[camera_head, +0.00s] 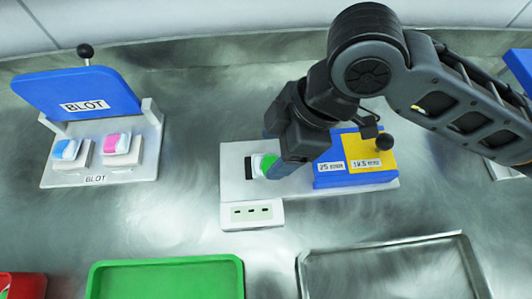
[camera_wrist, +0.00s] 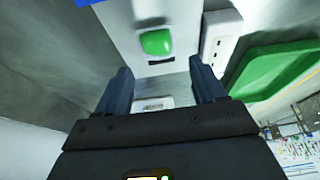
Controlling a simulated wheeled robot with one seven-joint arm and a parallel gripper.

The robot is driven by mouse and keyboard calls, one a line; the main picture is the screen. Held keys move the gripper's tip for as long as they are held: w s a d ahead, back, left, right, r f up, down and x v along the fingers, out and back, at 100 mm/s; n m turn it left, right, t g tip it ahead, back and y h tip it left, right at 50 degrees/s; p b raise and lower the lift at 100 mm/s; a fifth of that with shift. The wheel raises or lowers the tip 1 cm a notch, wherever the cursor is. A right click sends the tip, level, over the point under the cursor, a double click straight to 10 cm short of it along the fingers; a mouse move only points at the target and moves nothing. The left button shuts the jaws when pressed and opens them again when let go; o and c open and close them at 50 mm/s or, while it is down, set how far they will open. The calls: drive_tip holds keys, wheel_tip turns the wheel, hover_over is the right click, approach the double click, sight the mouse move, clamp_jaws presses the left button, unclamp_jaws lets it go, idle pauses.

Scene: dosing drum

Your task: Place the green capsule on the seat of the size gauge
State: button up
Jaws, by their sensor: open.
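The size gauge is a white base (camera_head: 236,197) with a blue block (camera_head: 330,180) and a yellow block (camera_head: 372,160) on its right, marked with size labels. The green capsule (camera_head: 263,165) lies on the left part of the base, beside a dark slot; my gripper partly hides it. In the wrist view the green capsule (camera_wrist: 156,42) rests on the pale surface beyond the fingertips. My gripper (camera_head: 283,158) is open just over the gauge; in the wrist view its fingers (camera_wrist: 160,72) stand apart, with the capsule free of them.
A blot station (camera_head: 97,180) with a blue flap and two pads stands at the left. A green tray (camera_head: 165,262) and a metal tray (camera_head: 390,250) lie at the front, with a red bin edge (camera_head: 22,283) at the lower left. Bare metal bench separates the stations.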

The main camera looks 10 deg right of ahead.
drive_tip(key=v, duration=0.7)
